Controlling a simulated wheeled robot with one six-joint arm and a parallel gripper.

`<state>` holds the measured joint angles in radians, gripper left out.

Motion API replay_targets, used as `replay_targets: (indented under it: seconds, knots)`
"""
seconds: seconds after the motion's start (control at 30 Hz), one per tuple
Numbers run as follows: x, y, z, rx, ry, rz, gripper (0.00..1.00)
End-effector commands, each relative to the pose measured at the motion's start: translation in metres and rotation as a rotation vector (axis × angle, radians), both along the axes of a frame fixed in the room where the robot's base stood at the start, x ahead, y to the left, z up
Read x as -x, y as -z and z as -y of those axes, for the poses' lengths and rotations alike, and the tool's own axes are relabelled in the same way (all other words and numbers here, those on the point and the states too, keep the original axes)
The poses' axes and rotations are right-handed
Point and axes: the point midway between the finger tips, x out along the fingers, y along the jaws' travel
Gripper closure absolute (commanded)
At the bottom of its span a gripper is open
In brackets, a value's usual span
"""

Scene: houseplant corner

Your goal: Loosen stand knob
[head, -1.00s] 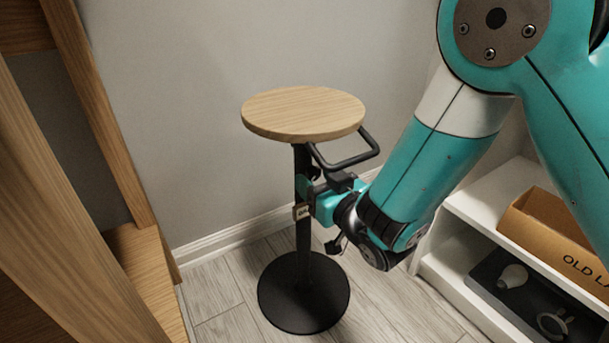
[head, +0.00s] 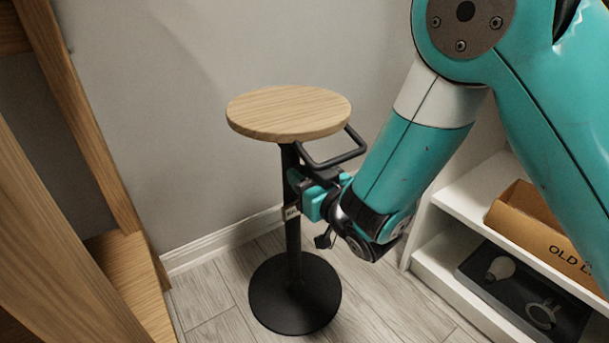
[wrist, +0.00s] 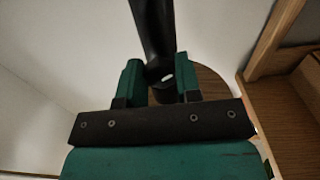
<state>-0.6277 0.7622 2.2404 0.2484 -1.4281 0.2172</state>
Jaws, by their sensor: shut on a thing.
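The stand has a round light wood top (head: 288,113), a black post (head: 293,242) and a flat round black base (head: 295,300). My gripper (head: 304,190) is at the upper post, below the wood top, reaching in from the right. Its jaws are shut on a small dark part there, which I take to be the stand knob (wrist: 163,85). In the wrist view the knob shows only partly between the two green fingers, with the black post (wrist: 152,28) beyond. My gripper hides most of the knob in the head view.
A black loop handle (head: 340,158) juts out close above my gripper. A white shelf (head: 425,262) at right holds a cardboard box (head: 520,220) and a dark tray (head: 475,272). Wooden furniture (head: 105,170) stands at left.

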Motion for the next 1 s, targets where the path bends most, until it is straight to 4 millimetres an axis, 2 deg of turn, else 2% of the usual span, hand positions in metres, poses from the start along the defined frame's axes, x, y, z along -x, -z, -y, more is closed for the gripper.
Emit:
replay_targets:
  seconds: [0.27, 1.0]
  knots:
    - [-0.0006, 0.0009, 0.0007, 0.130, 0.001, 0.086, 0.92]
    - [-0.0009, 0.0004, 0.0008, 0.708, 0.001, 0.474, 0.92]
